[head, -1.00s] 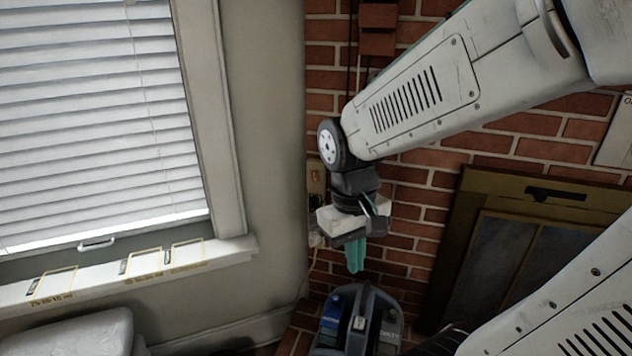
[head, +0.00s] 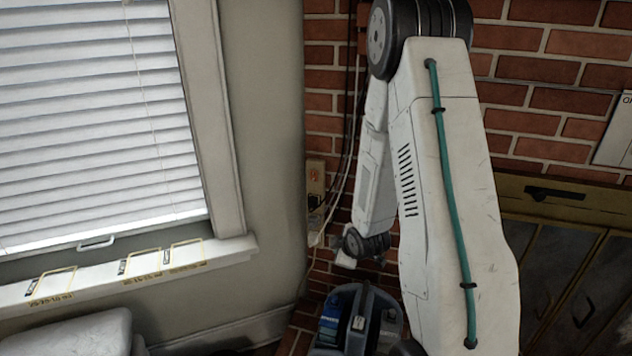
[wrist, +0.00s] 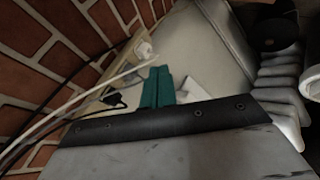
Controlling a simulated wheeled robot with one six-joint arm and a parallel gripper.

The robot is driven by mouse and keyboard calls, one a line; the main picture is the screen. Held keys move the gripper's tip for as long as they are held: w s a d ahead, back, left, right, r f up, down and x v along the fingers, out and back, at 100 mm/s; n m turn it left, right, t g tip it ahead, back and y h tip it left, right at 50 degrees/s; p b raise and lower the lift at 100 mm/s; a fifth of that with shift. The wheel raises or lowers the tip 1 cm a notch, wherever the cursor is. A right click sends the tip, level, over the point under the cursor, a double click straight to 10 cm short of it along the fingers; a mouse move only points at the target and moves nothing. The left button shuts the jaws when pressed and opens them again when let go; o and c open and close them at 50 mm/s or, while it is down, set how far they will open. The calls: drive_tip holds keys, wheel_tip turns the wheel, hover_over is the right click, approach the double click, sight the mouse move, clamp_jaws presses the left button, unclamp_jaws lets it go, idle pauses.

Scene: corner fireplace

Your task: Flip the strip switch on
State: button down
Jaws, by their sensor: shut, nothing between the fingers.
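The beige power strip (head: 316,178) is mounted upright on the wall at the corner beside the brick, with its orange-red switch (head: 314,173) near the top. Dark plugs and cords sit lower on it. In the wrist view, the strip (wrist: 92,104) runs along the left of my gripper, with a black plug and a white plug on it; I cannot make out the switch there. My gripper (wrist: 158,72) shows teal fingers held together and empty, apparently close to the strip.
Loose cords (head: 347,130) hang down the brick wall beside the strip. A dark caddy (head: 356,315) stands below. The window sill (head: 130,272) juts out at left, and a brass-framed fireplace (head: 545,200) is at right.

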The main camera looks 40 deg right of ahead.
drive_tip(key=w+r+n+t, duration=0.5)
drive_tip(key=r+n+t, duration=0.4)
drive_tip(key=r+t, duration=0.1)
drive_tip(key=shift+w+r+t, duration=0.3)
drive_tip(key=shift+w+r, duration=0.05)
drive_tip(key=shift+r, duration=0.5)
approach(310, 173)
drive_tip(key=w+a, duration=0.3)
drive_tip(key=w+d, duration=0.2)
drive_tip(key=d, duration=0.1)
drive_tip(key=shift+w+d+r, duration=0.2)
drive_tip(key=shift+w+d, duration=0.05)
drive_tip(key=shift+w, duration=0.1)
